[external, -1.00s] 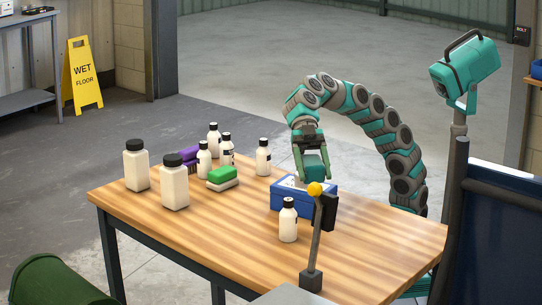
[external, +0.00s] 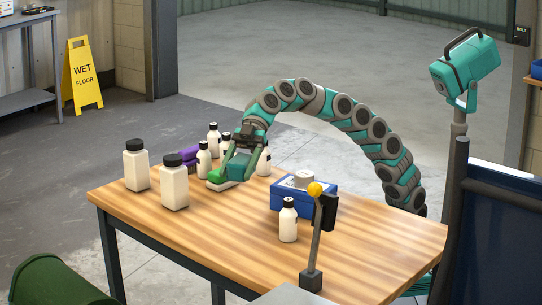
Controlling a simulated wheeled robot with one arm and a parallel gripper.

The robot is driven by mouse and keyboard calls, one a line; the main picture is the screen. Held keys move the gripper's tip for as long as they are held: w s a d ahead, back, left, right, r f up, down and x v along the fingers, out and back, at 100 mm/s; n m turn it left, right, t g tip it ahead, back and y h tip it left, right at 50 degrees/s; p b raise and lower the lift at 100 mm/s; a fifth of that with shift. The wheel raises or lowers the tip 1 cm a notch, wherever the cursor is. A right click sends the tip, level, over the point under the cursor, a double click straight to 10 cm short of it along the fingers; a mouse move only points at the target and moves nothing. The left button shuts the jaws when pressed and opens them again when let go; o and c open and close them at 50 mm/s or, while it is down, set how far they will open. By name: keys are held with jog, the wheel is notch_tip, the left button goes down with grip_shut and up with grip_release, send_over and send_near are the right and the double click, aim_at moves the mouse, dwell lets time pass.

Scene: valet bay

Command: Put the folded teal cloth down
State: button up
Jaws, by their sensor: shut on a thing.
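The folded teal cloth (external: 240,167) is between the fingers of my gripper (external: 237,166), which is shut on it. The gripper points down over the back left part of the wooden table (external: 220,225). In this view the cloth and fingers overlap the green-topped white block (external: 216,178) and partly hide it. I cannot tell whether the cloth touches the block or the table.
Several white bottles stand around the gripper, one (external: 264,161) close on its right. Two larger bottles (external: 174,186) and a purple item (external: 189,154) are to the left. A blue box (external: 288,200) stands right. The table's front middle is clear.

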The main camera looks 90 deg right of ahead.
aim_at(239, 230)
jog(key=shift+f, duration=7)
jog(key=shift+f, duration=0.2)
jog(key=o, duration=1.3)
jog(key=shift+r, duration=0.1)
jog(key=shift+r, duration=0.2)
jog(key=b+v, duration=0.1)
jog(key=v, duration=1.1)
jog(key=shift+f, duration=0.1)
